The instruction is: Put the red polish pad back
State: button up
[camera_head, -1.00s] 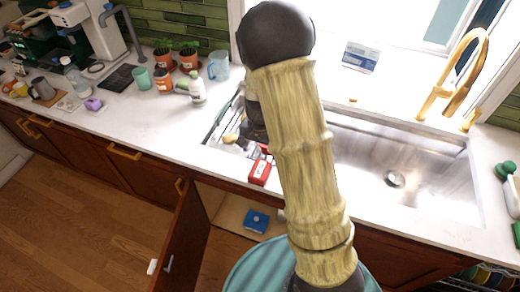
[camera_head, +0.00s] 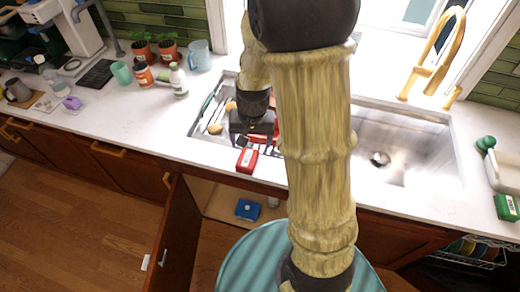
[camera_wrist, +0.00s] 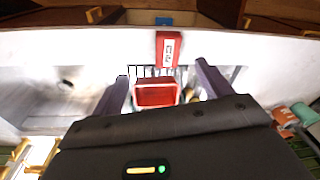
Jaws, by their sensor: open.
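A red block with a white label (camera_head: 247,160) lies on the counter's front edge, by the sink's left end. It also shows in the wrist view (camera_wrist: 168,48), beyond my fingertips. A second red piece with a paler face (camera_wrist: 155,92) shows between my fingers in the wrist view. I cannot tell which of the two is the polish pad. My gripper (camera_wrist: 161,74) is open, and its fingers stand apart on either side of the second red piece without closing on it. In the head view my gripper (camera_head: 244,140) is low over the sink's left end, partly hidden by my arm.
The sink basin (camera_head: 400,160) is clear to the right. Brushes (camera_head: 215,128) lie at its left end. A blue block (camera_head: 248,209) sits in the open cabinet below, whose door (camera_head: 172,235) swings out. A green block (camera_head: 507,207) and bottle (camera_head: 179,82) stand on the counter.

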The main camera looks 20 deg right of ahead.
jog(key=s+r+n+t, duration=0.1)
jog(key=s+r+n, duration=0.3)
jog(key=s, duration=0.4)
jog(key=shift+s+r, duration=0.15)
jog(key=shift+s, duration=0.05)
